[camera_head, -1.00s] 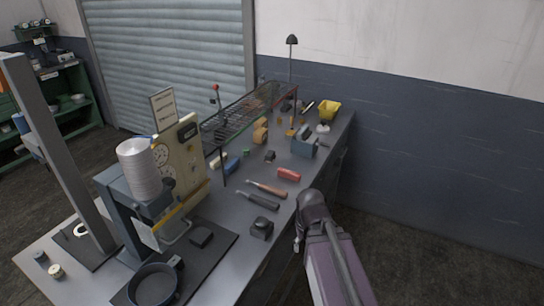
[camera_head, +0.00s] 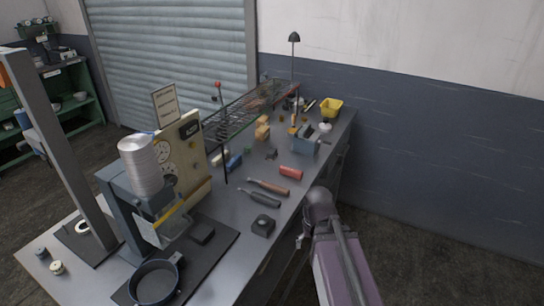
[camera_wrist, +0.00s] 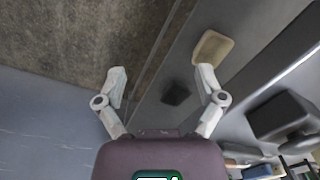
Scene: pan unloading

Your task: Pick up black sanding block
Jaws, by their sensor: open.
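My gripper (camera_wrist: 160,84) is open and empty, its two pale fingers spread apart in the wrist view. A small dark block (camera_wrist: 176,95) shows between the fingers, nearer the right one, on a grey surface beyond them; no contact shows. It could be the black sanding block, but its details are too dark to tell. In the head view my arm is at the bench's right edge, and the gripper is mostly hidden. A black block (camera_head: 263,225) sits near that edge.
A beige tray-like piece (camera_wrist: 212,48) lies near the right fingertip. On the bench (camera_head: 232,214) are two handled tools (camera_head: 268,187), a red block (camera_head: 291,172), a vise (camera_head: 304,142) and a yellow bin (camera_head: 331,107). A wall stands right; floor lies between.

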